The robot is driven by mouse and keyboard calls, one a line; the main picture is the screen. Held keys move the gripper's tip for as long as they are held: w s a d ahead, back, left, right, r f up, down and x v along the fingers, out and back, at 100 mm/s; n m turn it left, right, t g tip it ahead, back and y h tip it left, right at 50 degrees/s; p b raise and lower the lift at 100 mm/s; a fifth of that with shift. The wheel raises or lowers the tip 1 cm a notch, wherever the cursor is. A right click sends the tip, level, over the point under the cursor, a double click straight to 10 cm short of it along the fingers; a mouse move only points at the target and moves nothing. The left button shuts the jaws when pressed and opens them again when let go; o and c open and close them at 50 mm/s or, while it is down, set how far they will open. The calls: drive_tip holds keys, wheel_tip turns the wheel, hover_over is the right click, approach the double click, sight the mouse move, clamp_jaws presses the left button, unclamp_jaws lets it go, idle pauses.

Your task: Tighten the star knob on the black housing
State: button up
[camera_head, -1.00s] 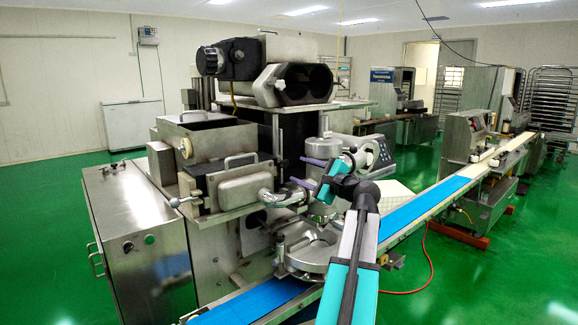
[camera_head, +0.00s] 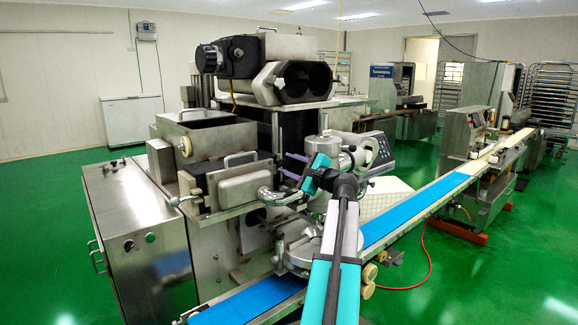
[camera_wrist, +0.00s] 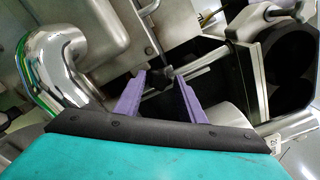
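My gripper (camera_head: 281,162) has two purple fingers pointing left toward the machine's dark middle part, a black housing (camera_head: 285,130). In the wrist view the fingers (camera_wrist: 160,80) stand apart. A small dark lobed knob (camera_wrist: 158,76) shows between the fingertips, in front of a metal rod. I cannot tell whether either finger touches it. It is too small or hidden to make out in the head view. Another black knob (camera_head: 208,58) sits at the left end of the upper black housing (camera_head: 238,56), well above my gripper.
A curved chrome pipe (camera_wrist: 62,62) and a steel box (camera_wrist: 98,28) are close to the gripper; the pipe also shows in the head view (camera_head: 280,197). The twin-tube head (camera_head: 300,82) is above. A blue conveyor (camera_head: 415,208) runs past on the right.

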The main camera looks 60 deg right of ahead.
drive_tip(key=c, duration=0.7)
drive_tip(key=shift+o, duration=0.2)
drive_tip(key=shift+f+n+b, duration=0.15)
drive_tip(key=shift+n+b, duration=0.25)
drive_tip(key=shift+b, duration=0.35)
drive_tip(key=shift+n+b, duration=0.8)
drive_tip(key=shift+b, duration=0.3)
drive_tip(key=n+b, duration=0.4)
drive_tip(key=b, duration=0.1)
drive_tip(key=shift+f+n+b, duration=0.15)
drive_tip(key=shift+n+b, duration=0.15)
drive_tip(key=n+b, duration=0.5)
drive_tip(key=b, duration=0.1)
drive_tip(key=shift+n+b, duration=0.3)
drive_tip(key=shift+n, duration=0.1)
drive_tip(key=n+b, duration=0.4)
drive_tip(key=shift+r+n, duration=0.2)
drive_tip(key=shift+n, duration=0.1)
